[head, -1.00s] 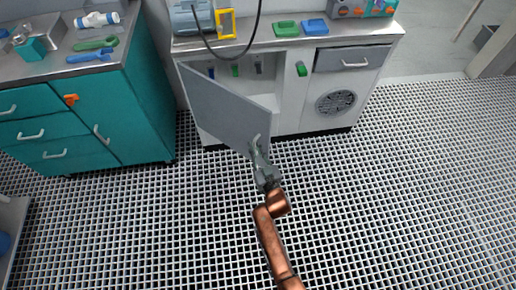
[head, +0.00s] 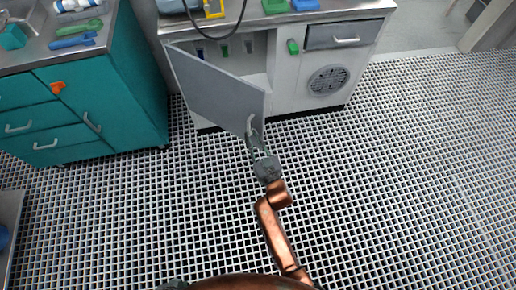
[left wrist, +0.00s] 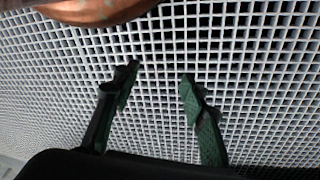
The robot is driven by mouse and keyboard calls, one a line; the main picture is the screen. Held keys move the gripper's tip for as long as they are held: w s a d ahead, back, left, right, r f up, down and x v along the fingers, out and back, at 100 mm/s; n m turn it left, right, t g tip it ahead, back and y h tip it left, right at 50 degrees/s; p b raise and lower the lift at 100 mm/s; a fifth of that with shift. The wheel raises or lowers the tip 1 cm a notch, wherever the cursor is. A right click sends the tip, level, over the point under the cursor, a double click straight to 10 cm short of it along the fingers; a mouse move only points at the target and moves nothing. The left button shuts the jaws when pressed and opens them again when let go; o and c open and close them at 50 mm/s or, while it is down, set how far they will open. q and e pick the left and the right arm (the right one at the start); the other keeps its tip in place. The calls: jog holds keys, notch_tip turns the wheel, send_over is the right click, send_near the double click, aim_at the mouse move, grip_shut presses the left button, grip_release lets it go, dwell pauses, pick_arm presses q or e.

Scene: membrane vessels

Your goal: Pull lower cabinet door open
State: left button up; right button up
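The grey lower cabinet door (head: 212,90) stands swung well out from the white cabinet (head: 283,95), with the interior partly visible behind it. Its pale handle (head: 251,125) is near the door's free edge. My right gripper (head: 254,138) is at the handle, its fingers appearing closed around it; the fingertips are small in the head view. My left gripper (left wrist: 155,85) is open and empty over the grating floor in the left wrist view, away from the door.
A teal cabinet (head: 110,105) with drawers stands to the left. A grey drawer (head: 343,35) and a round vent (head: 328,80) are right of the opening. A grey bin (head: 8,225) is at the left edge. The grating floor (head: 400,190) is clear.

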jog(key=v, duration=0.7)
